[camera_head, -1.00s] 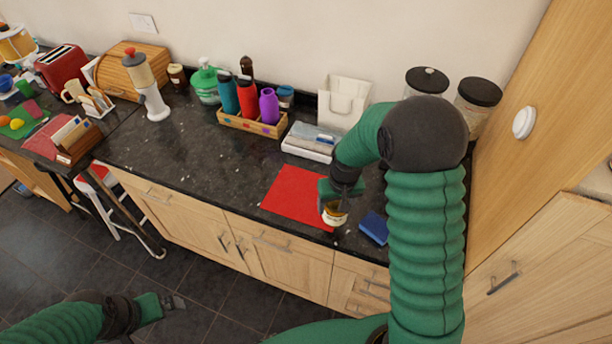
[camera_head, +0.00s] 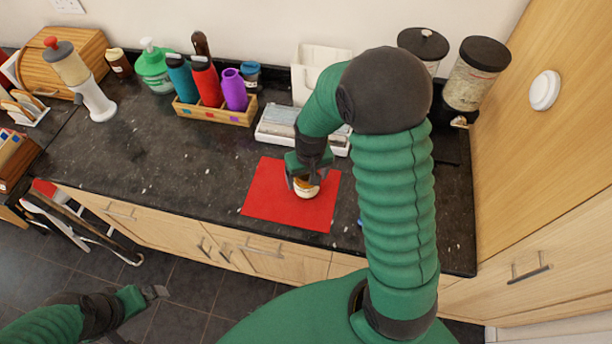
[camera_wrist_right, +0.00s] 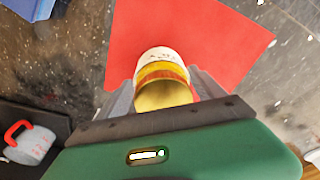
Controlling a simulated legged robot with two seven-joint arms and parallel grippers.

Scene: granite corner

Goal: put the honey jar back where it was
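The honey jar (camera_head: 306,189), with a pale label and amber bands, is between the fingers of my right gripper (camera_head: 304,182). It is over the middle right part of the red mat (camera_head: 268,205). In the right wrist view the jar (camera_wrist_right: 161,72) has a finger close on each side, and the gripper is shut on it. I cannot tell whether its base touches the mat. My left gripper (camera_head: 154,292) is low at the left, in front of the counter and away from the jar; its finger opening is not clear.
Behind the mat are a white tray (camera_head: 276,128) and a wooden bottle caddy (camera_head: 215,114). A small brown jar (camera_head: 118,62) stands beside the bread bin (camera_head: 68,58). Dark-lidded canisters (camera_head: 474,78) stand at the back right. The counter left of the mat is clear.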

